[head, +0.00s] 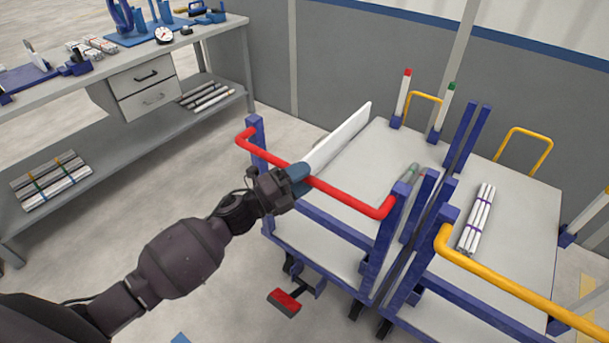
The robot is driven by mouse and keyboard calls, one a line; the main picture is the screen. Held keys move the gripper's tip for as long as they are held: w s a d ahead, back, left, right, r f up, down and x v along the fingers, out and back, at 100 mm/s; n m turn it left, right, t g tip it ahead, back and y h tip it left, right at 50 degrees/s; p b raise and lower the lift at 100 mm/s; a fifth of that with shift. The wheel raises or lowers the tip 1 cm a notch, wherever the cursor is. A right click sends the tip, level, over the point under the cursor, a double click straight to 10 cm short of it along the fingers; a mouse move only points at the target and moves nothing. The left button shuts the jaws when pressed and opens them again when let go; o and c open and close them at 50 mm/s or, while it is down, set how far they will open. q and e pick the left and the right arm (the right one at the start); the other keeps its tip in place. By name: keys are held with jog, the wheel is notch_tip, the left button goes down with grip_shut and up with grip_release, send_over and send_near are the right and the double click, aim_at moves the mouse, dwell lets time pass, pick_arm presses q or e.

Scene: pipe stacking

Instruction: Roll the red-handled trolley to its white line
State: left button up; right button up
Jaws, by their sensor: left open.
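The red-handled trolley (340,235) has a pale deck, blue posts and a bent red handle (350,200) along its near side. My left gripper (298,177) is open at the left part of the red handle; its tips overlap the bar in the head view. I cannot tell whether they touch it. A long white bar (340,137) shows just beyond the gripper, over the trolley's left edge; what it rests on is hidden. A red pedal (284,302) sits low at the trolley's near side. No white floor line shows clearly. My right gripper is out of view.
A yellow-handled trolley (510,225) stands close on the right, with a bundle of white pipes (477,218). A grey workbench (100,85) with drawers and tools stands at the left. A grey wall is behind. Open floor (130,210) lies between bench and trolley.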

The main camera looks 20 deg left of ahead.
pick_arm(q)
jog(key=shift+w+d, duration=0.25)
jog(key=shift+d, duration=0.05)
grip_shut()
dwell(0.3)
